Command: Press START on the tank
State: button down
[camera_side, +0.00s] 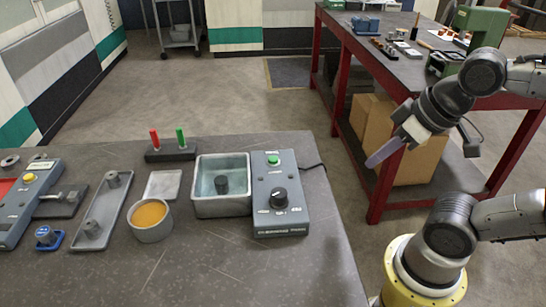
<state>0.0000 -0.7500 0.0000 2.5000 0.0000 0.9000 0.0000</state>
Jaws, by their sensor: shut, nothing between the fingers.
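The tank (206,209) is an open grey box with a dark round piece in it, at the right part of the dark table. Its control box (262,217) is joined on its right side, with a green button (273,160) near the far end and a black knob (279,197) below it. The lettering is too small to read surely; I take the green button as START. My gripper (372,162) is shut and empty, in the air to the right of the control box and clear of the table. A pale purple, elongated part shows at its tip.
A cable (313,167) leaves the control box. A cup of orange stuff (150,218), a pale flat plate (163,184), a long grey tray (103,210) and a stand with red and green handles (170,153) are left of the tank. A red-legged bench (376,185) stands behind my arm.

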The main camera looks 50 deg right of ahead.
dwell(0.8)
notch_tip(320, 180, up, 4)
jog(key=n+t, duration=0.4)
jog(key=n, duration=0.4)
send_over(273, 160)
jog(key=shift+s+d, duration=0.3)
jog(key=shift+s, duration=0.15)
jog(key=shift+f, duration=4.4)
jog(key=shift+f, duration=0.15)
